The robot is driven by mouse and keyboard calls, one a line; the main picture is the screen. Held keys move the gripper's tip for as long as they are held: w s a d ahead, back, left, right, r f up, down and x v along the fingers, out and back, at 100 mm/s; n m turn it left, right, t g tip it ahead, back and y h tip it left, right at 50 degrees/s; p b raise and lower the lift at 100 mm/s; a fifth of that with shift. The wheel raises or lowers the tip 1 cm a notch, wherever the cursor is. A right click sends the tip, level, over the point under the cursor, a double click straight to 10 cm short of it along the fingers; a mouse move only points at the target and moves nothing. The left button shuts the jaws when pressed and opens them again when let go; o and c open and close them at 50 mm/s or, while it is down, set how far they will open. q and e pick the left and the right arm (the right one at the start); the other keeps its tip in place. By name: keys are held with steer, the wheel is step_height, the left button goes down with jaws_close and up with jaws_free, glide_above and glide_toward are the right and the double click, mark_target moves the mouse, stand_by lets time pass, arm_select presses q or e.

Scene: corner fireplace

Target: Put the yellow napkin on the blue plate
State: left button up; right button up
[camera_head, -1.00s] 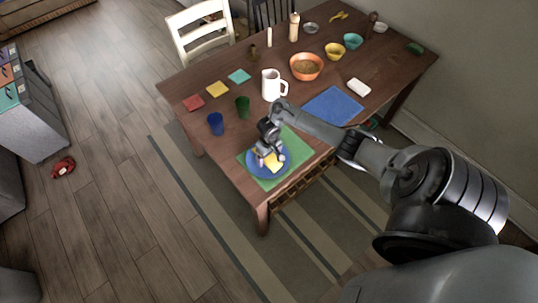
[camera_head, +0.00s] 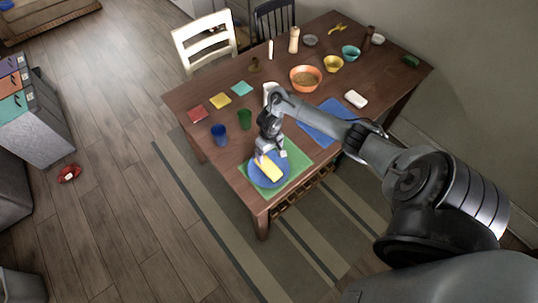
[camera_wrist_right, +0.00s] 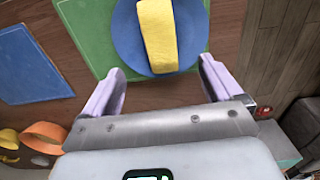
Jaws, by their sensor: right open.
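The yellow napkin (camera_head: 269,169) is a long folded strip lying on the round blue plate (camera_head: 257,180). In the right wrist view the napkin (camera_wrist_right: 157,36) lies across the blue plate (camera_wrist_right: 126,38), whose lower rim shows beyond the napkin's end. My right gripper (camera_head: 270,154) is above the plate's far edge in the head view. In the right wrist view its fingers (camera_wrist_right: 161,68) are spread wide with nothing between them, apart from the napkin. My left gripper is not in view.
The plate sits on a green placemat (camera_head: 303,160) at the table's near corner. A blue cup (camera_head: 219,134), a green cup (camera_head: 244,119) and a partly hidden white mug (camera_head: 269,90) stand nearby. A blue placemat (camera_head: 318,124) lies behind my right arm. Bowls stand farther back.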

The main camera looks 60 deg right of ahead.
steer(key=a+f+n+t, duration=0.1)
steer(key=a+n+t, duration=0.3)
steer(key=a, duration=1.3)
steer(key=s+a+r+n, duration=0.2)
steer(key=s+a+r, duration=0.7)
steer(key=s+r, duration=0.4)
steer(key=shift+s+a+r, duration=0.25)
steer(key=shift+a+r, duration=0.15)
steer(key=shift+r, duration=0.15)
steer(key=shift+r, duration=0.1)
